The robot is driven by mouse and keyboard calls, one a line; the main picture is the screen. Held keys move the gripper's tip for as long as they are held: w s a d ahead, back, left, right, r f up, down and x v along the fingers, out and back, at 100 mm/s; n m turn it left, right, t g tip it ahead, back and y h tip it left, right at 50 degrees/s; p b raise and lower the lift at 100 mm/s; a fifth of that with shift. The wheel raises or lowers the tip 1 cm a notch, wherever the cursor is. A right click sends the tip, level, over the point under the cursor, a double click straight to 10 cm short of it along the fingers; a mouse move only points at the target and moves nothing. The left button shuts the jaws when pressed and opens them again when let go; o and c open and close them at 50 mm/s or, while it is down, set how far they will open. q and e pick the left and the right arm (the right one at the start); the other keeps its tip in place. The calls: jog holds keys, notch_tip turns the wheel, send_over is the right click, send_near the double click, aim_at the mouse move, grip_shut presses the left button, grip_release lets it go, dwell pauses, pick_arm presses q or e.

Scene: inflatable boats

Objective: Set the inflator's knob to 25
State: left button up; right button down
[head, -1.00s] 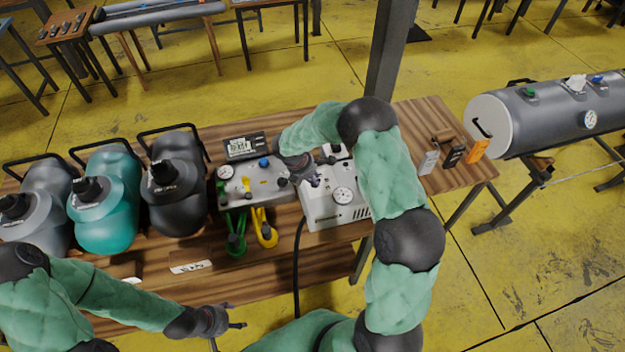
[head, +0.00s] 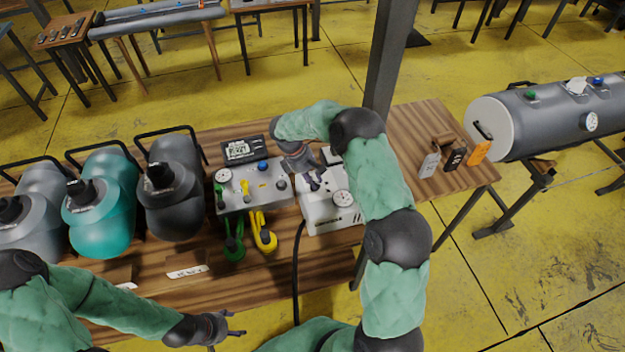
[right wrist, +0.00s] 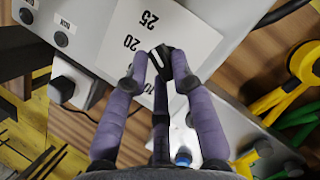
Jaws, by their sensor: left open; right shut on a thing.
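The inflator (head: 330,215) is a white box with a round gauge on the work table. My right gripper (head: 316,183) is over its top, pointing down. In the right wrist view, its purple fingers (right wrist: 165,72) are closed around a black knob (right wrist: 180,65). The knob sits on a white scale plate (right wrist: 187,40) printed with 20 and 25; another number is partly hidden by the fingers. The knob has a light mark, but I cannot tell exactly which number it points to. My left gripper (head: 236,326) is open and empty near the table's front edge.
A grey valve panel (head: 252,190) with green and yellow hooks stands left of the inflator. Grey and teal tanks (head: 100,215) line the table's left. Small bottles and an orange box (head: 479,152) stand at right. A dark hose (head: 296,265) hangs in front.

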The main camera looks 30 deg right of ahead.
jog(key=shift+d+m, duration=0.1)
jog(key=shift+m, duration=0.3)
jog(key=c, duration=1)
grip_release()
jog(key=shift+c, duration=0.2)
jog(key=v, duration=1.2)
jog(key=shift+d, duration=0.1)
